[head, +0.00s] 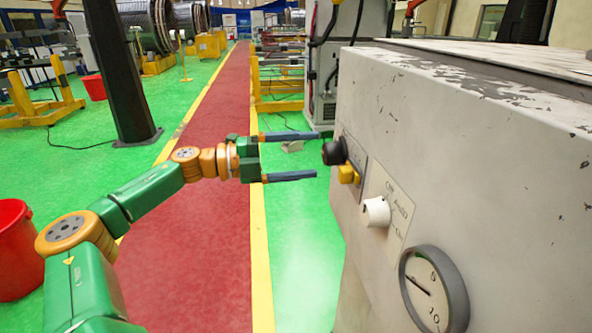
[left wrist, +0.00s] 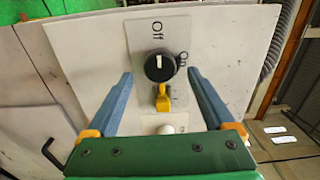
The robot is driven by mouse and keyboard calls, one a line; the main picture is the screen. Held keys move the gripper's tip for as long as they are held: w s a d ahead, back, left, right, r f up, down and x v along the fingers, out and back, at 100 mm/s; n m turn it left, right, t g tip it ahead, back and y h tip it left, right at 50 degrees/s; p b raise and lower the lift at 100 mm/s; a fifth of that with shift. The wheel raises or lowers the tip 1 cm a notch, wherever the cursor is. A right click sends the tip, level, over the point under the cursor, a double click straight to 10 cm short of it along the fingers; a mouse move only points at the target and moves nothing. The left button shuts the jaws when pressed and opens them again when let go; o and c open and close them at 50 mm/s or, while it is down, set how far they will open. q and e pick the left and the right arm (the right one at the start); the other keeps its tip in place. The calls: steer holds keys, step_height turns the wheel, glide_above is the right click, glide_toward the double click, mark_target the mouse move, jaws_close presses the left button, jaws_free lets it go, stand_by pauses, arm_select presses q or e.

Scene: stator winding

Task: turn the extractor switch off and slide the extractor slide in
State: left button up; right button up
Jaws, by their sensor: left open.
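A black rotary knob (head: 334,152) stands out from the near side of a grey machine cabinet. In the left wrist view the knob (left wrist: 159,67) has a white mark roughly upright, in line with the "Off" label above; "On" is at its right. A yellow piece (head: 348,174) sticks out just below it, also visible in the left wrist view (left wrist: 162,98). No label names either as the extractor switch or slide. My left gripper (head: 316,154) is open and empty, facing the knob, its fingers on either side of the line to it, apart from it. My right gripper is out of view.
A white knob (head: 376,212) on a labelled plate and a round gauge (head: 434,289) sit nearer on the same cabinet (head: 470,190). A red bucket (head: 14,250) stands at left, near a dark post (head: 112,70). The floor under my left gripper is clear.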

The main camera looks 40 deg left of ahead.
arm_select(q)
steer(key=b+v, duration=0.2)
steer(key=v, duration=0.1)
steer(key=shift+s, duration=0.1)
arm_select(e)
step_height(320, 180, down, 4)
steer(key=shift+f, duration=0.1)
